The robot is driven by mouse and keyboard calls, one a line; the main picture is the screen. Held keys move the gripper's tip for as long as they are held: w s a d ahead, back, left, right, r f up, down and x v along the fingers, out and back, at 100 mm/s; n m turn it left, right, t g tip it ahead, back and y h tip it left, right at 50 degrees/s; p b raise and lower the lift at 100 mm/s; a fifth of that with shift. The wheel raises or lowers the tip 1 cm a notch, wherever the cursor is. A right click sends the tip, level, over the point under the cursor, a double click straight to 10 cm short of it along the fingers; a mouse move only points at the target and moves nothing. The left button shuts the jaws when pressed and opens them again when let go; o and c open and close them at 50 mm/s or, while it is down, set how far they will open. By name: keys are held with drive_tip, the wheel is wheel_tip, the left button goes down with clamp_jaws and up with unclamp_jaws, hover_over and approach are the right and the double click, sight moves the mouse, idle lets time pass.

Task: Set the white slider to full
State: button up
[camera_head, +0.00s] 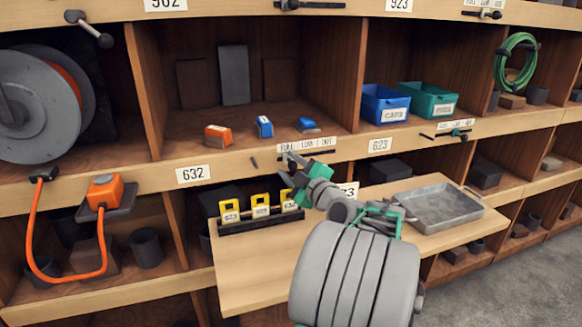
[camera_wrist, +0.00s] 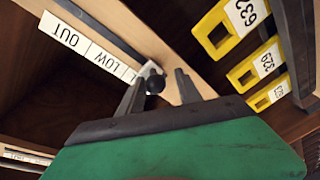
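The white slider (camera_wrist: 150,70) shows in the wrist view as a small pale piece with a dark round knob, on the wooden shelf edge. It sits by the FULL end of a label strip (camera_wrist: 84,48) reading OUT, LOW and a partly hidden FULL. My gripper (camera_wrist: 160,79) is open, with one finger on each side of the knob and visible gaps. In the head view the label (camera_head: 307,144) is on the middle shelf edge, and my gripper (camera_head: 291,168) is just below its left end. It mostly hides the slider there.
Yellow tags (camera_head: 260,206) stand in a black rack on a wooden board (camera_head: 255,265) below my gripper, beside a grey metal tray (camera_head: 442,207). Orange and blue blocks (camera_head: 217,134) sit on the shelf above. Other sliders (camera_head: 452,134) are on other shelf edges.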

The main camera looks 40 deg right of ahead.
drive_tip(key=shift+o, duration=0.3)
drive_tip(key=shift+d, duration=0.1)
drive_tip(key=shift+s, duration=0.25)
drive_tip(key=b+v, duration=0.1)
drive_tip(key=v, duration=0.6)
drive_tip(key=shift+s, duration=0.2)
